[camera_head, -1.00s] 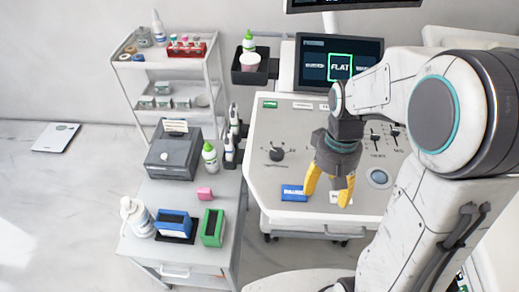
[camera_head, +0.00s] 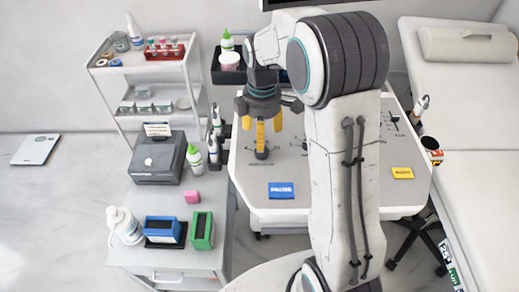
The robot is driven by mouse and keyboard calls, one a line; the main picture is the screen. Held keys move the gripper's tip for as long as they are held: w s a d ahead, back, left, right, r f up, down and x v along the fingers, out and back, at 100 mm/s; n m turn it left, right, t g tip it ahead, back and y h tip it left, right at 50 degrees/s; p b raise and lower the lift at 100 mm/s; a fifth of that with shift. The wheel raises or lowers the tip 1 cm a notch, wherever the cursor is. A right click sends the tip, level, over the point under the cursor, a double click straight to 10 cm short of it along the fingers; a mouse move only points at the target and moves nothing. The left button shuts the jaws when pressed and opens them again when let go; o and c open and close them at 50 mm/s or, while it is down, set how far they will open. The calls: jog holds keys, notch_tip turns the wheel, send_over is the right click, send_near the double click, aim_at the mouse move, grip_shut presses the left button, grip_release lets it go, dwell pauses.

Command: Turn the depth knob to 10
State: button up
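The console panel (camera_head: 250,203) stands in the middle, its centre hidden behind my arm. A small dark knob (camera_head: 262,154) sits on its upper left, partly covered by my gripper. I take it for the depth knob, but its scale is too small to read. The screen is mostly hidden behind my arm.
A blue card (camera_head: 281,190) and a yellow card (camera_head: 402,173) lie on the panel. A trolley (camera_head: 213,178) with a grey box and bottles stands to the left. An exam bed (camera_head: 475,170) is at the right. Bottle holders (camera_head: 215,140) border the panel's left edge.

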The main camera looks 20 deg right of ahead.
jog(key=shift+f+n, duration=0.25)
jog(key=shift+n, duration=0.15)
jog(key=shift+f, duration=3.45)
jog(key=c, duration=1.2)
